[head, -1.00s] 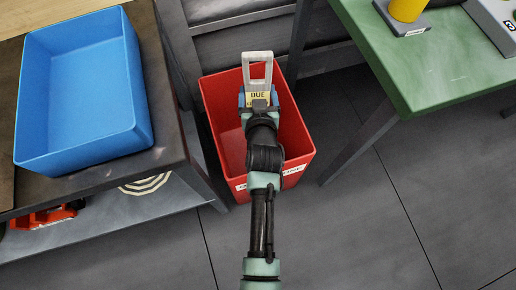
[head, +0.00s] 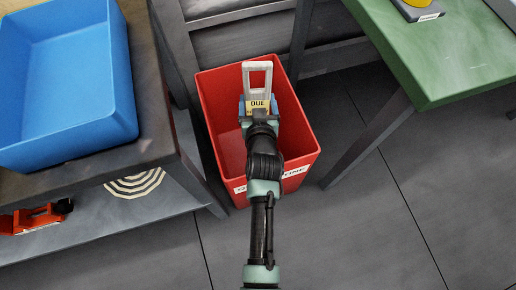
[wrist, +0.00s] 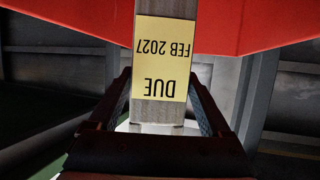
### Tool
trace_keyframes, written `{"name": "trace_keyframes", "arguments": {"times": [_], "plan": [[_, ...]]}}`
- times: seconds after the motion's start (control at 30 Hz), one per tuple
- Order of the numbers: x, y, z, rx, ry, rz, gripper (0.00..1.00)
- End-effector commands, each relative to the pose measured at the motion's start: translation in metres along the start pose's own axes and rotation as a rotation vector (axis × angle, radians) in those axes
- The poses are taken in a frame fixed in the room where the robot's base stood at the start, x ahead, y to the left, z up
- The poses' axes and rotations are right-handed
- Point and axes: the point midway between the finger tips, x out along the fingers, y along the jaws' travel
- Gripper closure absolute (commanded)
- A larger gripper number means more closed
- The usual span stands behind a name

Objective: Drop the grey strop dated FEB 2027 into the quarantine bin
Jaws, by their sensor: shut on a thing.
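The grey strop (head: 257,76) is a pale loop with a yellow tag. In the wrist view the strop (wrist: 153,113) shows its tag upside down, reading DUE FEB 2027. My gripper (head: 258,112) is shut on the strop, with a finger on each side of it in the wrist view (wrist: 160,115). The red quarantine bin (head: 225,135) stands on the floor, its front label partly hidden by my arm. In the head view my gripper and the strop appear over the bin's opening; their height above it is hard to tell. The bin's red wall (wrist: 70,22) also shows in the wrist view.
A blue tray (head: 75,90) sits on the dark bench (head: 150,160) at left. A green table (head: 440,60) stands at right with a yellow object (head: 418,4) on a grey base. Grey floor (head: 370,220) lies open in front.

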Motion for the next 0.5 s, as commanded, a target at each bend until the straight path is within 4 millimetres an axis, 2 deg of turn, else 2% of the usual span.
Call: {"name": "trace_keyframes", "arguments": {"times": [0.03,0.07,0.1,0.17,0.5], "plan": [[0.0000,0.0001,-0.0029,0.000,0.005,0.000,1.00],[0.0000,0.0001,-0.0029,0.000,0.005,0.000,0.14],[0.0000,0.0001,-0.0028,0.000,0.005,0.000,0.07],[-0.0001,0.0000,-0.0024,0.000,0.004,0.000,0.00],[-0.0069,-0.0001,0.0010,0.000,-0.004,0.000,0.00]]}}
